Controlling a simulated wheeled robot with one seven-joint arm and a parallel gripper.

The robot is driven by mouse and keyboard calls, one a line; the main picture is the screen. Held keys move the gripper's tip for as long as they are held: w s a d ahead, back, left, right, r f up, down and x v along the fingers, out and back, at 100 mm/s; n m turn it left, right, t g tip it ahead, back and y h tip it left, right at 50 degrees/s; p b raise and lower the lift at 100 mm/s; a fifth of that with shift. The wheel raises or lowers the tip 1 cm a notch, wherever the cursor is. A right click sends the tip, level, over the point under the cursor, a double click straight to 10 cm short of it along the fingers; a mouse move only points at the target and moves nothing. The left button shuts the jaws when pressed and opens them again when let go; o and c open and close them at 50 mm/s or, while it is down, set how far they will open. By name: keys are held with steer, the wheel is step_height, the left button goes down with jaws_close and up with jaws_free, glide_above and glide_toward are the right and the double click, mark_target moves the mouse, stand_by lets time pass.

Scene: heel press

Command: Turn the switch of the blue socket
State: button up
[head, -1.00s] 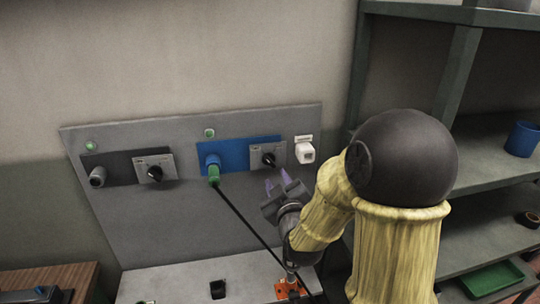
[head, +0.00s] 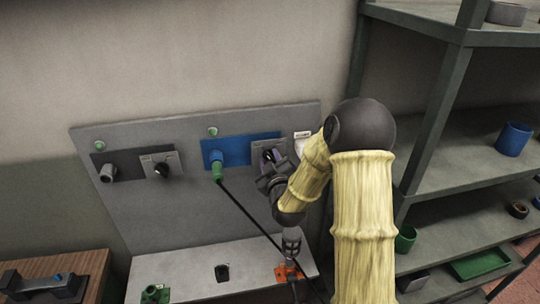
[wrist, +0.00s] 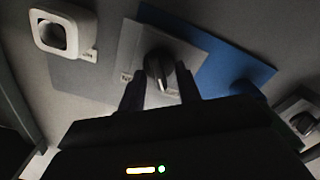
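The blue socket panel (head: 238,151) is on the grey sloping board, with a green plug (head: 217,172) and a black cable in its socket. Its switch is a black knob on a grey plate (head: 258,146) at the panel's right end. In the wrist view the knob (wrist: 160,64) sits in the middle of its plate (wrist: 192,55). My gripper (head: 271,163) is in front of this switch and hides part of it. In the wrist view my gripper (wrist: 160,78) is open, one dark finger on each side of the knob. I cannot tell whether the fingers touch it.
A white fixture (wrist: 75,36) is close beside the switch. A dark socket panel (head: 127,160) with its own switch (head: 161,169) is to the left. A shelf rack (head: 440,120) stands right of my arm. The cable runs down past my arm.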

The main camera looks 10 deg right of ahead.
steer(key=shift+w, duration=0.15)
jaws_close()
